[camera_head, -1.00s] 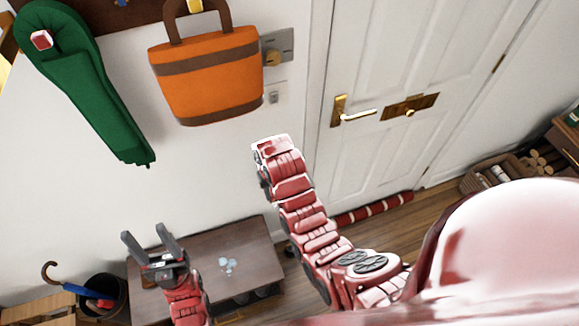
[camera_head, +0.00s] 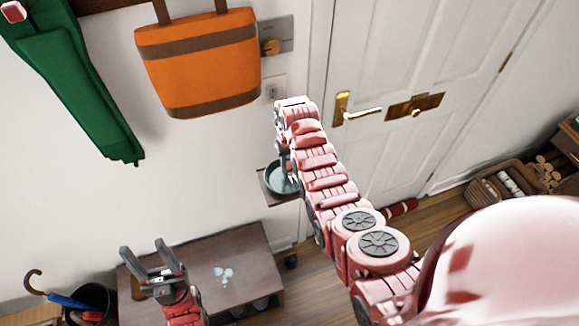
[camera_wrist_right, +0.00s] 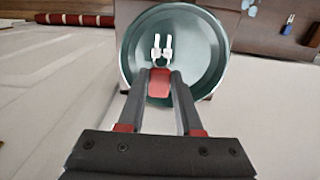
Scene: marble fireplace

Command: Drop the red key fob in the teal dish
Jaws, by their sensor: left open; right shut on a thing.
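The teal dish (camera_head: 280,182) sits on a small dark wall shelf beside my right arm, which hides part of it. It fills the upper middle of the right wrist view (camera_wrist_right: 215,60). My right gripper (camera_wrist_right: 160,82) is shut on the red key fob (camera_wrist_right: 159,84), with two pale keys (camera_wrist_right: 162,46) beyond it. In that view the fob and keys overlap the dish's inside; the height above it is hard to tell. The fob is hidden in the head view. My left gripper (camera_head: 153,262) is open and empty, in front of the bench at lower left.
A dark bench (camera_head: 250,258) carries small pale items (camera_head: 223,275). Blue-tagged keys (camera_wrist_right: 287,26) show at the right wrist view's upper right. An orange bag (camera_head: 197,65) and green garment (camera_head: 75,85) hang on the wall. An umbrella stand (camera_head: 95,297) stands lower left; the white door (camera_head: 400,60) is right.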

